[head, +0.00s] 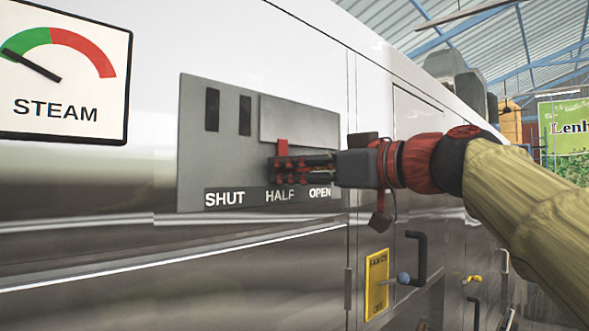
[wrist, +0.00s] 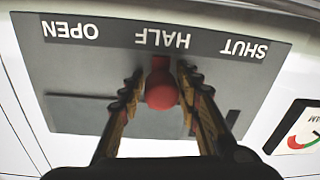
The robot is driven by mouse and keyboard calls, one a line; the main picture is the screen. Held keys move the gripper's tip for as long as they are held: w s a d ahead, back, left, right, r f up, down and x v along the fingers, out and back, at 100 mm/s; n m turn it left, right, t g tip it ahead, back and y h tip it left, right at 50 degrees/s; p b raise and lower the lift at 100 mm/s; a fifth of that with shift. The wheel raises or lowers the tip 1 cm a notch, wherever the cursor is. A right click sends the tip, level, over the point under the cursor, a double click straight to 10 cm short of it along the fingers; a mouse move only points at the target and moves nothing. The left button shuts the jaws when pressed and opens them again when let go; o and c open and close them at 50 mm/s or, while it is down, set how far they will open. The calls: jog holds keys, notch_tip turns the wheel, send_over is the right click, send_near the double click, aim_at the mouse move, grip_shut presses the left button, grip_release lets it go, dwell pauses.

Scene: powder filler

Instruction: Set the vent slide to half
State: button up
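The vent panel (head: 200,160) is a grey plate with SHUT, HALF and OPEN printed along its bottom. A flat slide plate (head: 300,120) covers its right part, with two dark slots bare at left. The slide's red tab (head: 282,148) hangs over HALF. In the wrist view, which is upside down, its round red knob (wrist: 161,91) lines up with HALF. My gripper (head: 277,166) reaches in from the right; in the wrist view its fingers (wrist: 160,78) are close around the knob, one on each side.
A STEAM gauge (head: 62,70) is on the wall left of the panel. Below right are a yellow plate (head: 377,284) with a small blue-tipped lever (head: 403,278) and a dark door handle (head: 417,258). The wall below the panel is bare.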

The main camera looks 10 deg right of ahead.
jog(key=shift+o, duration=1.3)
jog(key=v, duration=1.2)
